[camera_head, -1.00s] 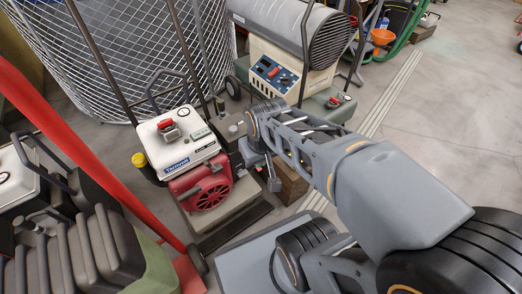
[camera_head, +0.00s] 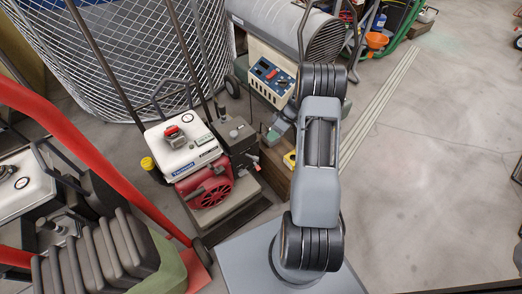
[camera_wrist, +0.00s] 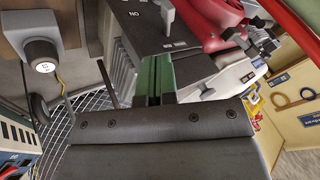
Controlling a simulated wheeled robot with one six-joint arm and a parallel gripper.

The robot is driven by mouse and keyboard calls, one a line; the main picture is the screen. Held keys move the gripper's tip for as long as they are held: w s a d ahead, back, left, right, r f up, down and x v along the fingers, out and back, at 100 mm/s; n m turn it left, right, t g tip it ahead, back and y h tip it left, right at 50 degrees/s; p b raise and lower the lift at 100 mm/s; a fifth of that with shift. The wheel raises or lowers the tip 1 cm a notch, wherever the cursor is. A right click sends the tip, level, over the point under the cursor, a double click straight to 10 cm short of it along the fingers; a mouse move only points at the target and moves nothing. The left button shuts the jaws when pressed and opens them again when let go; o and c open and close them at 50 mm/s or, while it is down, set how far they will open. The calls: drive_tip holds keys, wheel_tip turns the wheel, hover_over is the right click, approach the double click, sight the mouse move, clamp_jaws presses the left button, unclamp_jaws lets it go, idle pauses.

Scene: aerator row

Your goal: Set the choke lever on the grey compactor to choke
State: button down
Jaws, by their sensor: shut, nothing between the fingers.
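The grey compactor (camera_head: 243,207), with a red engine cover (camera_head: 205,187) and white tank (camera_head: 182,140), stands left of my arm. Its dark control box (camera_head: 238,135) faces my arm. In the wrist view the dark box (camera_wrist: 140,42) lies just beyond the fingers, with a light grey lever (camera_wrist: 165,14) beside upside-down "ON" lettering. I cannot tell whether that is the choke lever; smaller lettering nearby is unreadable. My gripper (camera_wrist: 157,65) is shut and empty, below the box in the picture and apart from the lever.
A heater (camera_head: 268,72) stands behind. A red-handled machine with a green base (camera_head: 172,272) stands at left. A mesh cage (camera_head: 120,50) rises behind the compactor. A wooden crate (camera_head: 275,178) is by my arm. Floor at right is clear.

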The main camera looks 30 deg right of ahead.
sight(251, 156)
drive_tip(key=shift+d+f, duration=0.35)
drive_tip(key=shift+f, duration=0.25)
drive_tip(key=b+x, duration=0.2)
drive_tip(key=x, duration=0.8)
drive_tip(key=shift+a+b, duration=0.2)
drive_tip(key=shift+b, duration=0.2)
drive_tip(key=shift+d, duration=0.15)
